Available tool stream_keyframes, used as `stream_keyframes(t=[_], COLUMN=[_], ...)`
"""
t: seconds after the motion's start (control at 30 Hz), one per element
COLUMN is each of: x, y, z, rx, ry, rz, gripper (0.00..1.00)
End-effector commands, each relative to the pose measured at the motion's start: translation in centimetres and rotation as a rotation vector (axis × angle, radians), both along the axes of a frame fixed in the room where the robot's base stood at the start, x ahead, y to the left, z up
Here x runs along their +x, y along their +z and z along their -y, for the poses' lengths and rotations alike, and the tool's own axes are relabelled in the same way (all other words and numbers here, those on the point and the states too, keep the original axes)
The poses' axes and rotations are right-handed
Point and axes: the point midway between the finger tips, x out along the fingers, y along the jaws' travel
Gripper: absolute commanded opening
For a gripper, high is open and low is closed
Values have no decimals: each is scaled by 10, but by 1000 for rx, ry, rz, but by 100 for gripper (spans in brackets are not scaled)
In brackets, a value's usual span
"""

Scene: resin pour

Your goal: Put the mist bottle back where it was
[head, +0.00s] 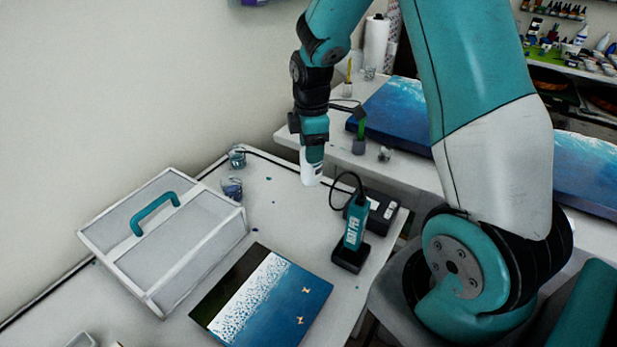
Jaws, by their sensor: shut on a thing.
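My gripper (313,152) points down above the back part of the white worktable (290,218). It is shut on a white bottle (311,172), which looks like the mist bottle. The bottle hangs upright below the jaws, and its upper part is hidden by my gripper. Its lower end is close to the table's back edge; I cannot tell whether it touches the tabletop.
Two small cups (232,188) stand left of the bottle. A teal corded tool (354,222) stands in front right, by a dark box (382,208). A white cover with a teal handle (155,212) and a blue-white painting (268,298) lie nearer.

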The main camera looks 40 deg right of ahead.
Motion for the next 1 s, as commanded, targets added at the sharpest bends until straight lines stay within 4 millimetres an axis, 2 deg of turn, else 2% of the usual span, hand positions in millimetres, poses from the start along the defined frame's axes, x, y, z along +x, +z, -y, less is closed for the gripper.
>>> stream_keyframes(t=[0.1, 0.2, 0.37, 0.6, 1.0], x=[-1, 0, 1, 0, 1], y=[-28, -46, -60, -92, -100], z=[-1, -1, -1, -1, -1], rx=[2, 0, 0, 0, 0], ry=[1, 1, 2, 2, 2], rz=[-6, -3, 0, -1, 2], gripper=[0, 0, 0, 0, 0])
